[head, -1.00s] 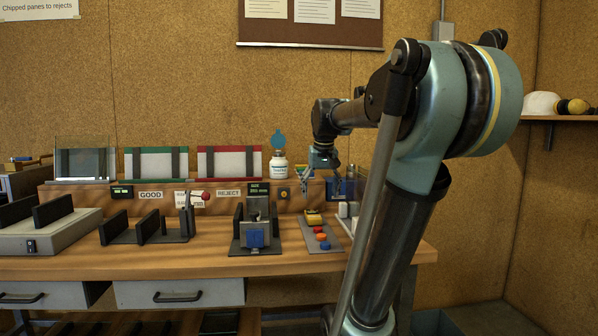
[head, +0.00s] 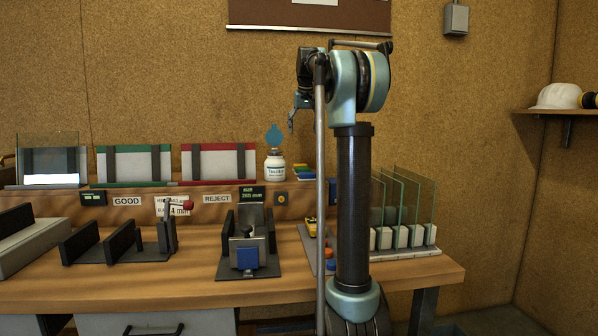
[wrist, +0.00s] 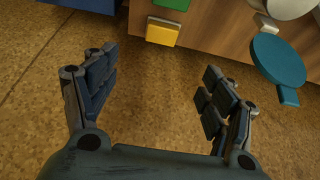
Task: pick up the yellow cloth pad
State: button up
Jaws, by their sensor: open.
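In the head view my gripper (head: 292,119) hangs above the shelf, near the wall.
A white bottle (head: 275,166) with a teal top (head: 274,136) stands beside the pads; the teal disc is near my right finger in the wrist view (wrist: 277,58). Upright glass panes (head: 405,210) stand on the bench at right.

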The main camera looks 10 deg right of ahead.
aim_at(301, 165)
jog(key=x, duration=1.7)
jog(key=shift+a, duration=0.15)
jog(key=c, duration=1.1)
